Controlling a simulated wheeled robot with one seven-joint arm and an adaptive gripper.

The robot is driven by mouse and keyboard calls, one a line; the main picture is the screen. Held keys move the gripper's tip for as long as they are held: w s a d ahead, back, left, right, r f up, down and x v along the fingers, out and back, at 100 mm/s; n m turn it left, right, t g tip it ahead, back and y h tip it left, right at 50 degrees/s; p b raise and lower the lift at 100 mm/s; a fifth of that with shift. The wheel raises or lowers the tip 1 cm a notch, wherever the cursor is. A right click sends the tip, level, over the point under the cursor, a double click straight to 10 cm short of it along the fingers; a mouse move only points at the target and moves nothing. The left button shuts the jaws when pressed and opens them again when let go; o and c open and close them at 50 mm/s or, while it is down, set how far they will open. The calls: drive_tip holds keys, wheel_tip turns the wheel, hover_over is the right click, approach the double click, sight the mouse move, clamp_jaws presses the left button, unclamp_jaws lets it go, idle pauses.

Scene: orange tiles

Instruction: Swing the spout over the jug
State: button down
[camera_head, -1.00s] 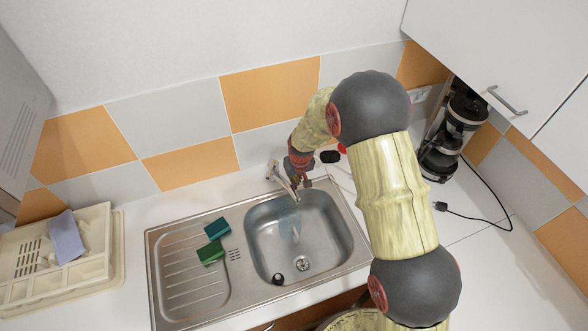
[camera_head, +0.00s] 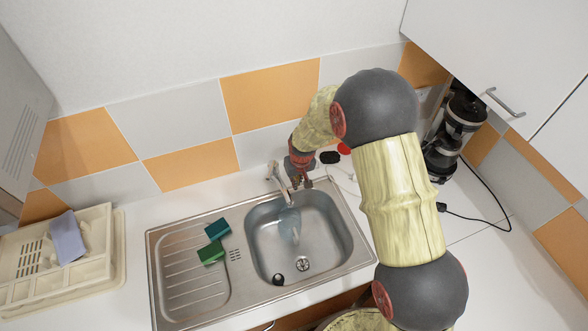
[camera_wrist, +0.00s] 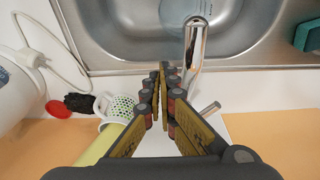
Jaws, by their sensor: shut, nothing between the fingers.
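The chrome spout (camera_head: 281,187) reaches from the tap at the back edge of the sink out over the basin, pointing toward the front right. It shows in the wrist view (camera_wrist: 195,45) just right of the fingers. My gripper (camera_head: 301,183) is shut and empty beside the spout, on its right side in the head view. In the wrist view the fingertips (camera_wrist: 164,72) are close against the spout; whether they touch is unclear. A faint clear bluish shape, probably the jug (camera_head: 290,234), stands in the basin near the spout's end; part of it shows in the wrist view (camera_wrist: 180,14).
The steel sink (camera_head: 335,262) has a drainboard at left with two green sponges (camera_head: 217,229). A dish rack (camera_head: 95,270) is at far left. A coffee maker (camera_head: 447,140) with a loose cable stands at right. A white perforated cup (camera_wrist: 116,106) is behind the sink.

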wheel_tip(320, 180, up, 7)
drive_tip(key=p, duration=0.3)
idle(0.4)
idle(0.3)
drive_tip(key=s+d+r+m+t+b, duration=0.1)
drive_tip(key=s+d+r+b, duration=0.2)
drive_tip(key=s+d+b, duration=0.4)
drive_tip(key=s+d+r+m+t+b, duration=0.1)
drive_tip(key=s+d+r+b, duration=0.3)
drive_tip(key=s, duration=1)
drive_tip(key=s+d+r+m+t+b, duration=0.1)
drive_tip(key=s+d+r+m+b, duration=0.1)
drive_tip(key=s+d+b, duration=0.8)
drive_tip(key=shift+s+r+m+t+h, duration=0.15)
drive_tip(key=shift+r+m+t+h, duration=0.2)
drive_tip(key=shift+r, duration=0.55)
drive_tip(key=shift+r, duration=0.15)
